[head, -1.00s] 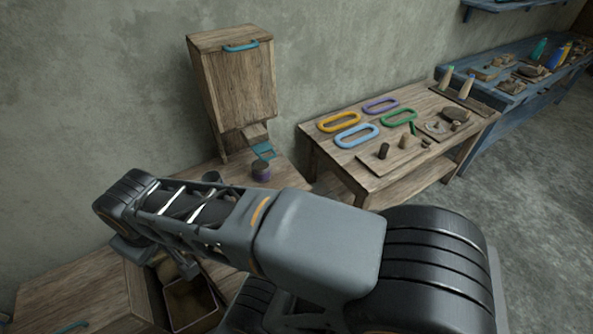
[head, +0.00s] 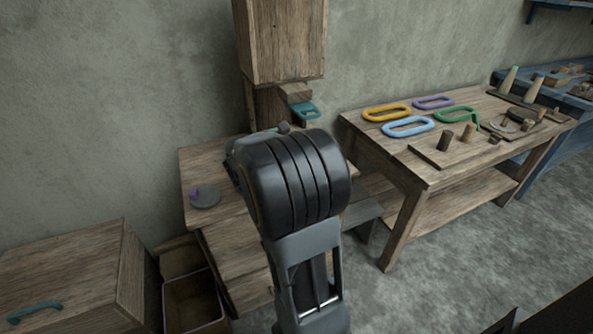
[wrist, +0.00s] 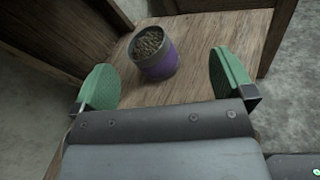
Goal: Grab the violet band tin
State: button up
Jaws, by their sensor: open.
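The violet band tin (wrist: 156,56) shows in the wrist view. It is a small round grey tin with a violet band, filled with small brownish bits. It stands upright on a wooden table top (wrist: 190,35). My gripper (wrist: 170,82) has its two green fingertips spread wide, with nothing between them. The tin is beyond the fingertips, a little left of the middle of the gap, and apart from them.
A wooden hopper box (head: 280,40) with a teal tab (head: 306,111) stands over the table. A bench (head: 385,150) with coloured rings stands right. A bin (head: 193,303) sits below left.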

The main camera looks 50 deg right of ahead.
jog(key=w+d+f+n+b, duration=0.1)
jog(key=w+f+n+t+h+b, duration=0.1)
jog(key=f, duration=0.1)
jog(key=w+d+f+n, duration=0.1)
jog(key=shift+d+f+n+t+b, duration=0.25)
jog(key=shift+d+n+t+b, duration=0.1)
jog(key=shift+n+t+b, duration=0.05)
jog(key=shift+w+d+f+h, duration=0.15)
jog(key=shift+w+d+h, duration=0.05)
jog(key=shift+d+h, duration=0.1)
jog(key=shift+w+d+n+b, duration=0.3)
jog(key=shift+d, duration=0.5)
jog(key=x, duration=0.2)
jog(key=b+x, duration=0.1)
jog(key=x, duration=0.1)
jog(key=shift+w+f, duration=0.1)
jog(key=shift+f, duration=0.15)
jog(key=shift+w+d, duration=0.2)
jog(key=shift+d, duration=0.45)
jog(key=c, duration=1.1)
jog(key=shift+r, duration=0.1)
